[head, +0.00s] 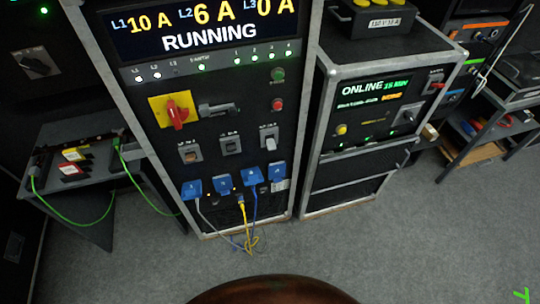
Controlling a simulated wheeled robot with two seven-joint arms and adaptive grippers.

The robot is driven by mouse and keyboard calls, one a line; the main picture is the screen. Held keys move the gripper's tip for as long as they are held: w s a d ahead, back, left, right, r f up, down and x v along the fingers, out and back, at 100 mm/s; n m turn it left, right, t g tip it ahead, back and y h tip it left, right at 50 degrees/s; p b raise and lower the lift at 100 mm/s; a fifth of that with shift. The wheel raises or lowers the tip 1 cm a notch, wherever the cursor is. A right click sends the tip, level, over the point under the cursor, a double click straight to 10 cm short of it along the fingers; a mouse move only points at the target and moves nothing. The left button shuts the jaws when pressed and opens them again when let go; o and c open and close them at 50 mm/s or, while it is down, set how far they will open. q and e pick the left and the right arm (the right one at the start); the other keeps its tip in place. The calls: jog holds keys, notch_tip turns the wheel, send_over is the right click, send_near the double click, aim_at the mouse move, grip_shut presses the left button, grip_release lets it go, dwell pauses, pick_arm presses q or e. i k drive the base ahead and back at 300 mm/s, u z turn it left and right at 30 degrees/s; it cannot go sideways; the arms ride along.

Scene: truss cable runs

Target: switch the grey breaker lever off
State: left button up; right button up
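The distribution cabinet (140,105) stands at the centre left, its front panel facing me. A row of breakers sits under the red rotary switch (177,112). The left breaker (190,153) has a brownish lever, the middle breaker (230,145) a dark one. The right breaker (269,139) has a light grey lever. Its exact on or off position is too small to tell. A horizontal grey handle (218,109) sits beside the red switch. The display (205,25) above reads RUNNING. Neither of my grippers is in view.
Blue sockets (192,189) with plugged cables, including a yellow cable (243,217), sit below the breakers. A second cabinet (372,105) stands to the right. A side table (75,157) with green cables stands at left. The grey floor (430,230) in front is open.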

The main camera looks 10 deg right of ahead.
aim_at(270, 143)
jog(key=k, duration=1.1)
jog(key=u, duration=0.85)
jog(key=i, duration=1.3)
jog(key=z, duration=0.65)
jog(key=i, duration=0.5)
jog(key=z, duration=0.65)
